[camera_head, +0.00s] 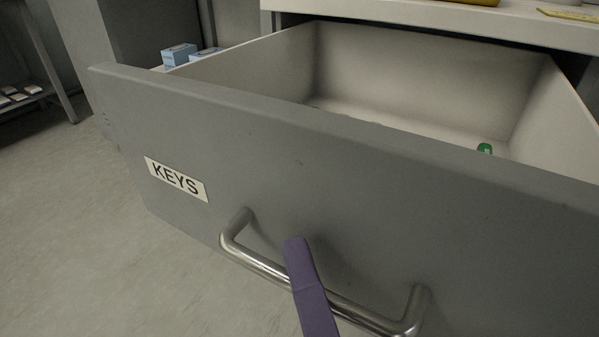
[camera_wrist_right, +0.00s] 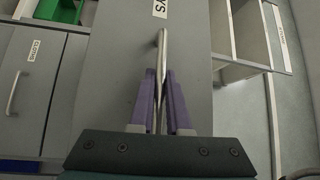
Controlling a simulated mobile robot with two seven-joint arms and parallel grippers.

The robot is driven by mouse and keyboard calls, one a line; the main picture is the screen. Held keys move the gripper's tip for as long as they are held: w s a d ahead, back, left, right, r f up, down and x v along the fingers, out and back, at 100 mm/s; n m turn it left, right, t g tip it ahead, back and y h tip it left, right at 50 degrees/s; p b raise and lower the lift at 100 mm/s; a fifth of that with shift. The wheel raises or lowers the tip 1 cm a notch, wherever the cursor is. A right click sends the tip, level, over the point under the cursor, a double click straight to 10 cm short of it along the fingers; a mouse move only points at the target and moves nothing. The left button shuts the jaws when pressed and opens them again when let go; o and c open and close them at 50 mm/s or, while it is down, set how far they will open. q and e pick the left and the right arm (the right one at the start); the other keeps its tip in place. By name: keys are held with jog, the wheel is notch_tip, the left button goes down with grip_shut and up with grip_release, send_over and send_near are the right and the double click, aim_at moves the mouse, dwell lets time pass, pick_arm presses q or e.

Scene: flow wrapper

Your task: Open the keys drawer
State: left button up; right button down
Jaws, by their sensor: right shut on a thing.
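The keys drawer (camera_head: 300,165) is a grey drawer with a white "KEYS" label (camera_head: 177,179) on its front. It is pulled well out, and its pale inside shows. Its metal bar handle (camera_head: 255,262) is in the lower middle of the head view. The purple finger of my right gripper (camera_head: 312,285) lies across the handle. In the right wrist view, the two purple fingers of my right gripper (camera_wrist_right: 160,102) are closed around the handle (camera_wrist_right: 163,50), one on each side. My left gripper is not in view.
A small green thing (camera_head: 485,148) lies inside the drawer. Light blue boxes (camera_head: 180,54) stand behind the drawer's left side. A counter (camera_head: 450,18) is above the drawer. In the right wrist view, another drawer front with a handle (camera_wrist_right: 14,92) is at left. Open floor (camera_head: 60,220) lies left.

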jog(key=c, duration=0.9)
grip_release()
jog(key=v, duration=1)
jog(key=shift+p, duration=0.35)
jog(key=shift+r, duration=0.1)
